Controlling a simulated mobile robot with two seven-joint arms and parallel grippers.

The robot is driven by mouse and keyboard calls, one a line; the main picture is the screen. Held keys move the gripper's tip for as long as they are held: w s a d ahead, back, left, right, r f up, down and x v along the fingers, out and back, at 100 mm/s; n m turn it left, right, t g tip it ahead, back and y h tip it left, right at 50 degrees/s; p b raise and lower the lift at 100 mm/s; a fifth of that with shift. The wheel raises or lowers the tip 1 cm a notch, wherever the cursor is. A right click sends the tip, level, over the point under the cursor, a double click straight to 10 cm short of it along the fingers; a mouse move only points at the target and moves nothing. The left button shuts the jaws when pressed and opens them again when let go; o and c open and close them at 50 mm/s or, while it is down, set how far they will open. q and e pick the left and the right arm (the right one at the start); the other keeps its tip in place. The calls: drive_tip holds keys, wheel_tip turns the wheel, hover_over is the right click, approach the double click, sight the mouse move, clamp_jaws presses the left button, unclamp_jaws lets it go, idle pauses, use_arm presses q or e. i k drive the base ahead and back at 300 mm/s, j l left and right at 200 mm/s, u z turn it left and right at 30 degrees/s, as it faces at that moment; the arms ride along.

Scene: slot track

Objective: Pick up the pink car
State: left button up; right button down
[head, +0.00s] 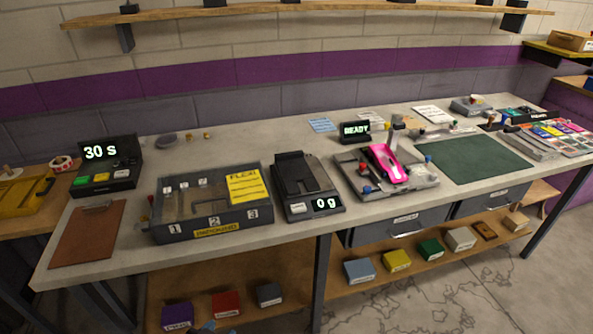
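The pink car (387,163) sits on a grey fixture (412,186) on the workbench, right of centre in the head view. It has a dark patch on its top and lies lengthwise from back to front. Neither of my grippers can be made out in the head view.
The workbench (110,248) carries a black scale (305,190) reading 0 g, a numbered grey box (210,205), a timer (108,165) reading 30 s and a brown clipboard (88,235). A green mat (475,160) lies clear to the right. Coloured blocks stand on the shelf below.

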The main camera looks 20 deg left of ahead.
sight(383, 158)
drive_tip(key=u, duration=0.4)
drive_tip(key=i+l+u, duration=0.2)
drive_tip(key=l+u, duration=0.2)
drive_tip(key=l, duration=0.15)
drive_tip(key=i+l+u, duration=0.15)
drive_tip(key=l, duration=0.15)
drive_tip(key=i+l+u, duration=0.1)
drive_tip(key=l, duration=0.3)
drive_tip(key=l+u, duration=0.1)
drive_tip(key=l, duration=0.3)
